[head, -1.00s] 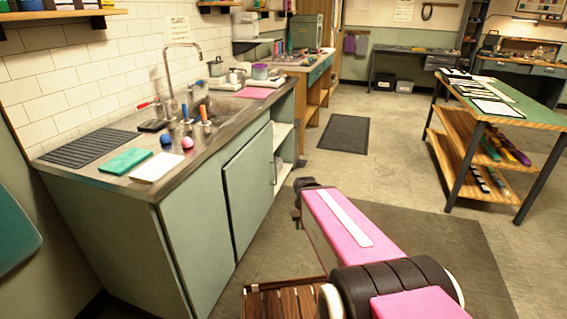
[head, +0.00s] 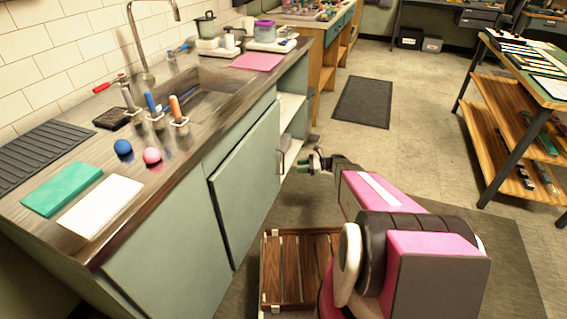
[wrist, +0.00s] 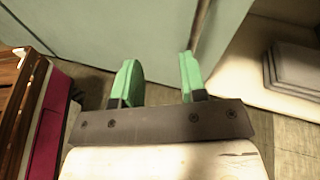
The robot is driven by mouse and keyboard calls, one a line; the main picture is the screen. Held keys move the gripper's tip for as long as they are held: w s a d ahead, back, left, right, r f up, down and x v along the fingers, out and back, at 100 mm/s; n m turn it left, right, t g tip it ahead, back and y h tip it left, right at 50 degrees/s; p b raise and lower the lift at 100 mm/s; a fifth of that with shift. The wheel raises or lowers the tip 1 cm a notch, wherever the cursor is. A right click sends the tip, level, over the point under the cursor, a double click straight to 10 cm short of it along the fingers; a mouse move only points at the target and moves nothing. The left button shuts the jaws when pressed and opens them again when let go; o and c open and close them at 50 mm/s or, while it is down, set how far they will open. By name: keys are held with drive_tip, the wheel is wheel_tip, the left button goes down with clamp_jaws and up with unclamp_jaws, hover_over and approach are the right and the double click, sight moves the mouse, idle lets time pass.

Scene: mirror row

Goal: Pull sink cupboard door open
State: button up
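The sink cupboard door (head: 245,185) is a grey-green panel under the sink counter and looks shut or nearly shut. Its upright handle (head: 282,155) is at the door's right edge, beside the open shelves. My gripper (head: 316,158) is just right of the handle, apart from it in the head view. In the wrist view my gripper (wrist: 158,68) has its two green fingers spread with nothing between them. The grey-green door (wrist: 125,30) fills the top of that view beyond the fingers.
Open shelves (head: 292,105) adjoin the door on the right. A workbench (head: 490,110) stands far right.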

sight(283, 162)
drive_tip(key=w+d+f+m+t+y, duration=0.2)
drive_tip(key=w+m, duration=0.1)
drive_tip(key=w, duration=0.1)
drive_tip(key=a, duration=0.3)
drive_tip(key=w+a, duration=0.1)
drive_tip(key=a, duration=0.3)
drive_tip(key=w+a, duration=0.1)
drive_tip(key=a, duration=0.3)
drive_tip(key=shift+s+d, duration=0.1)
drive_tip(key=shift+d, duration=0.05)
clamp_jaws()
